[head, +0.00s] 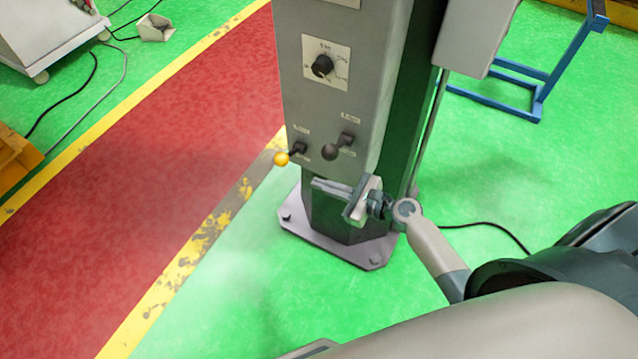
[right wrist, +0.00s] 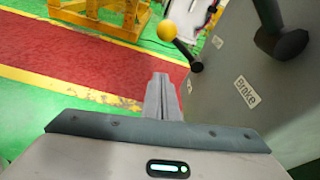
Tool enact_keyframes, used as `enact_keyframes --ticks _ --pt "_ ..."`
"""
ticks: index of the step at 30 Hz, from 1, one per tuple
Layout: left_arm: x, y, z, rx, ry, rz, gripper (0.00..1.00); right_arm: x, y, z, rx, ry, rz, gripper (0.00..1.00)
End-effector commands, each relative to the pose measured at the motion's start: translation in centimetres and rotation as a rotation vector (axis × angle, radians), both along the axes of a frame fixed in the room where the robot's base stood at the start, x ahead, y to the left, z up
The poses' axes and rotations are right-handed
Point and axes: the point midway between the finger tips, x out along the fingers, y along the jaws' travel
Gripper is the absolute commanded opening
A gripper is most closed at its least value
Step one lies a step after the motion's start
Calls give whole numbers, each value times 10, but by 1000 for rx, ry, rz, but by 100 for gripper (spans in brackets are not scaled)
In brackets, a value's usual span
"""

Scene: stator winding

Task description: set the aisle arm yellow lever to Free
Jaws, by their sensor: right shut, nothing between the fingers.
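The yellow lever (head: 283,158) is a short dark stem with a yellow ball knob, low on the left of the grey control post. It also shows in the right wrist view (right wrist: 167,30), at the upper middle, its stem reaching down right to the panel. My right gripper (head: 314,184) is shut and empty, below and to the right of the yellow knob and apart from it. In the right wrist view its fingers (right wrist: 161,82) point up towards the knob with a gap between. My left gripper is out of view.
A dark-knobbed lever (head: 331,152) sits just right of the yellow one. A black rotary dial (head: 322,66) is higher on the post (head: 361,100). A label reading "Brake" (right wrist: 247,93) is on the panel. A blue frame (head: 540,85) stands at the right; the red aisle (head: 180,140) is clear.

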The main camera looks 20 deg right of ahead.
Motion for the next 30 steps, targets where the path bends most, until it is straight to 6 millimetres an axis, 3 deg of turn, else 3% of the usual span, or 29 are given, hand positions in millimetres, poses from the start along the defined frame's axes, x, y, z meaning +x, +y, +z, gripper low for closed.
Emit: enact_keyframes --ticks 12,17,20,23,26,30 --pt "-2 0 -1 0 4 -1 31 0 0 -1 -2 0 0 0" --pt "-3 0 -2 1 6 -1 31 -3 -1 -16 -62 -2 0 0" --pt "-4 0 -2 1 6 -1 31 -9 -2 -43 -167 -5 6 0" --pt "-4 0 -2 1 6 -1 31 -21 -5 -83 -335 -13 26 0" --pt "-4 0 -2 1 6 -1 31 -42 -9 -135 -562 -25 82 0" --pt "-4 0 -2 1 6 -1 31 -86 -12 -211 -934 -61 237 0"
